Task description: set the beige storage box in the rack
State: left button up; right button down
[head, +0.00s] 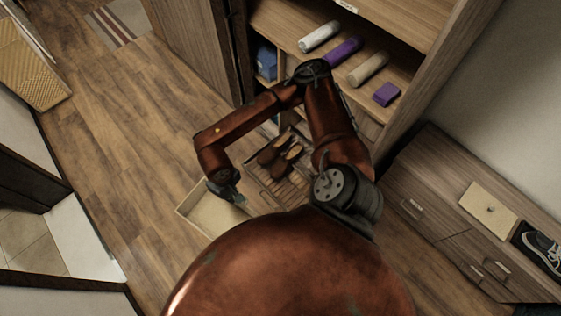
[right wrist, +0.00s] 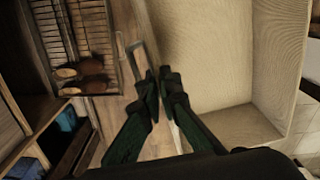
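The beige storage box (head: 190,215) is an open-topped box at the lower left of my body in the head view. It fills the right side of the right wrist view (right wrist: 215,50). My right gripper (head: 228,194) is at its rim. In the right wrist view, the fingertips (right wrist: 161,82) are close together on either side of the box's thin wall. Whether the box touches the floor cannot be told. A slatted rack (head: 262,184) with brown shoes stands right of the box, at the cabinet's foot. My left gripper is not in view.
The wooden cabinet (head: 285,20) holds rolled items, a purple box (head: 387,94) and a blue item (head: 266,62). A low drawer unit (head: 425,190) stands at the right with a sneaker (head: 543,246) on top. Wooden floor (head: 120,120) is clear at the left.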

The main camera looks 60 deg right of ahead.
aim_at(304, 195)
jog(key=i, duration=1.95)
jog(key=z, duration=2.95)
